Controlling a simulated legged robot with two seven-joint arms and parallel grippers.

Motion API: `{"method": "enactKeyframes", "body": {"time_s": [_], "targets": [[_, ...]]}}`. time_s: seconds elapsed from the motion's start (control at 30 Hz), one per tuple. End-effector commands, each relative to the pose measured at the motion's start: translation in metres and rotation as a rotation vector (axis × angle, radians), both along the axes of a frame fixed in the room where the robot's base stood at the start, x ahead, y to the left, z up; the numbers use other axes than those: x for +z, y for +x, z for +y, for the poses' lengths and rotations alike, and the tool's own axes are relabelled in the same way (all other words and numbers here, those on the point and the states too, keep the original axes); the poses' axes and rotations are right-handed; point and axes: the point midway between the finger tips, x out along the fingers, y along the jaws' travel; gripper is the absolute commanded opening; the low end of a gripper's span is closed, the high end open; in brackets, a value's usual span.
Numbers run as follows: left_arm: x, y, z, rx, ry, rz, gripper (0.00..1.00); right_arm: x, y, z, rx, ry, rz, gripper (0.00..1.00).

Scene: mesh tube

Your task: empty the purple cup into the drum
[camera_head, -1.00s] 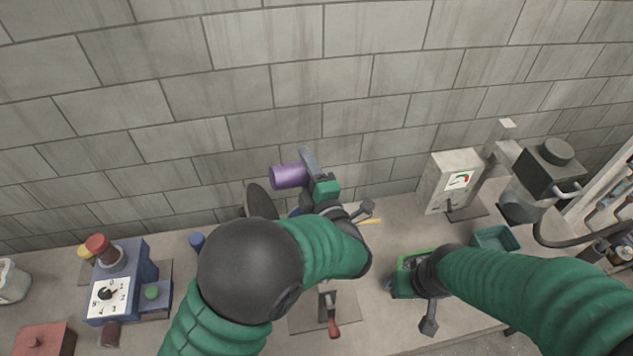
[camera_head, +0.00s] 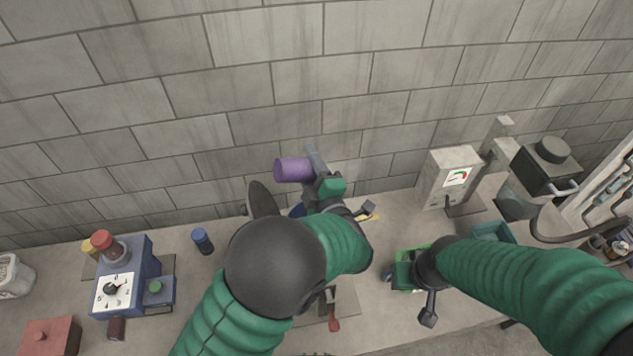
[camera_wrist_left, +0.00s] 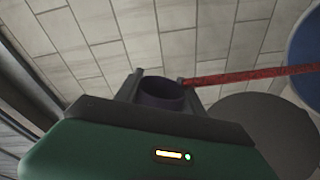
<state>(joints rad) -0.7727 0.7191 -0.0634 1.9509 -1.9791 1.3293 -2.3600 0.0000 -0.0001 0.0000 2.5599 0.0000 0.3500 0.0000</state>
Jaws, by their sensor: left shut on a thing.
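The purple cup (camera_head: 292,170) is held on its side, in the air in front of the wall. My left gripper (camera_head: 314,169) is shut on it from the right. In the left wrist view the cup (camera_wrist_left: 160,94) sits between the two fingers; its inside is too dark to show any contents. A dark grey disc (camera_head: 263,199) and a bit of blue rim (camera_head: 297,211) show below the cup, perhaps the drum and its lid, mostly hidden by my left arm. My right gripper (camera_head: 404,274) is low over a green tray (camera_head: 408,289); its fingers are unclear.
A blue machine with a dial (camera_head: 115,290) stands at the left, with a blue cylinder (camera_head: 203,241) beside it. A grey gauge box (camera_head: 447,178) and a teal bin (camera_head: 493,232) stand at the right. The block wall closes off the back.

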Motion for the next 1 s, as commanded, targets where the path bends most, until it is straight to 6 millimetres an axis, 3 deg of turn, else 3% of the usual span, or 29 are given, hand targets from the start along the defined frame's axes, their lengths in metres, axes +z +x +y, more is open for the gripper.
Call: {"method": "enactKeyframes", "body": {"time_s": [0.47, 1.0], "targets": [[-0.0002, 0.0008, -0.0021, 0.000, 0.074, 0.030, 0.04, 0.0002, -0.0001, 0.0000, 0.000, 0.000, 0.000, 0.36], [-0.0016, 0.0034, -0.0076, 0.001, 0.271, 0.109, 0.04, 0.0001, 0.0000, 0.0000, 0.000, 0.000, 0.000, 0.36]]}}
